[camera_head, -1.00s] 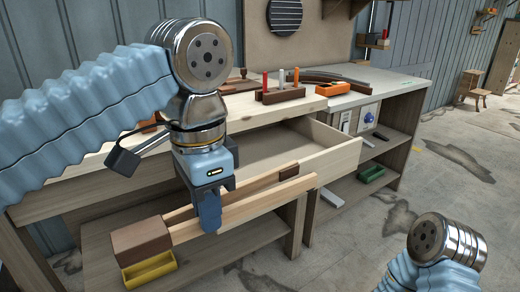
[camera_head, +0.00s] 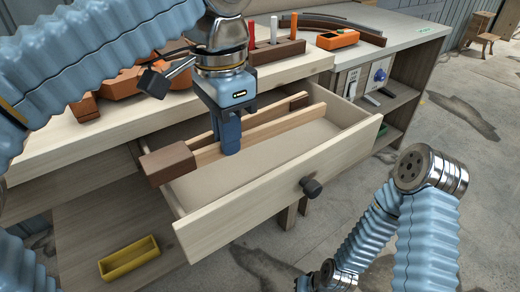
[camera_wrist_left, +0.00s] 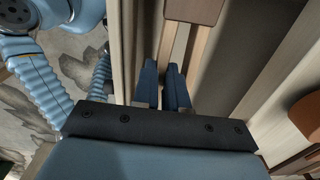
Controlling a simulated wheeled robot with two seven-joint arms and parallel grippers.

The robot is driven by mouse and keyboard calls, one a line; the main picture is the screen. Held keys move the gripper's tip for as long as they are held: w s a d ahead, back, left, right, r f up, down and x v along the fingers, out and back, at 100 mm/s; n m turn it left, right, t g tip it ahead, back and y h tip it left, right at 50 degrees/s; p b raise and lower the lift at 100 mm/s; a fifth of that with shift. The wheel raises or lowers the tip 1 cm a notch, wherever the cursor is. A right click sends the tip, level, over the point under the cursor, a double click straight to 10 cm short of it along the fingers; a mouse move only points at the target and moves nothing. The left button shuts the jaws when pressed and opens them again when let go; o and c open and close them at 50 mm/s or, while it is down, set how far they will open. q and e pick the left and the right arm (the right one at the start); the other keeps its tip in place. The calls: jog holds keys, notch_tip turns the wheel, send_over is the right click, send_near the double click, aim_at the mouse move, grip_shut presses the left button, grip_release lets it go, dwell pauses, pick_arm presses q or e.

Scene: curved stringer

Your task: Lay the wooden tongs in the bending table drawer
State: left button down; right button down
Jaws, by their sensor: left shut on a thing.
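The wooden tongs (camera_head: 271,129) have two long pale arms and a dark brown block (camera_head: 167,164) at the left end. My left gripper (camera_head: 229,146) is shut on the tongs in the head view and holds them over the open drawer (camera_head: 285,187) of the bending table. The block end is over the drawer's left side. In the left wrist view the gripper's blue fingers (camera_wrist_left: 168,88) are around the tongs (camera_wrist_left: 189,50). I cannot tell whether the tongs touch the drawer floor. My right arm shows at lower right, but its gripper is not in view.
The drawer's front panel has a dark round knob (camera_head: 311,187). On the benchtop (camera_head: 110,122) stand a brown tool block (camera_head: 280,51) and an orange device (camera_head: 337,39). A yellow tray (camera_head: 129,257) sits on the lower shelf at left.

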pick_arm(q)
jog(key=w+d+f, duration=0.1)
jog(key=f, duration=0.1)
jog(key=w+d+f, duration=0.4)
jog(key=shift+d+f+b, duration=0.1)
jog(key=shift+f+b, duration=0.25)
jog(key=shift+b, duration=0.05)
jog(key=shift+w+d+f+b, duration=0.15)
jog(key=shift+f+b, duration=0.3)
jog(key=shift+f, duration=1.35)
jog(key=shift+f, duration=0.1)
jog(key=c, duration=1.2)
grip_release()
jog(key=shift+o, duration=0.2)
notch_tip(320, 180, up, 12)
jog(key=p, duration=0.4)
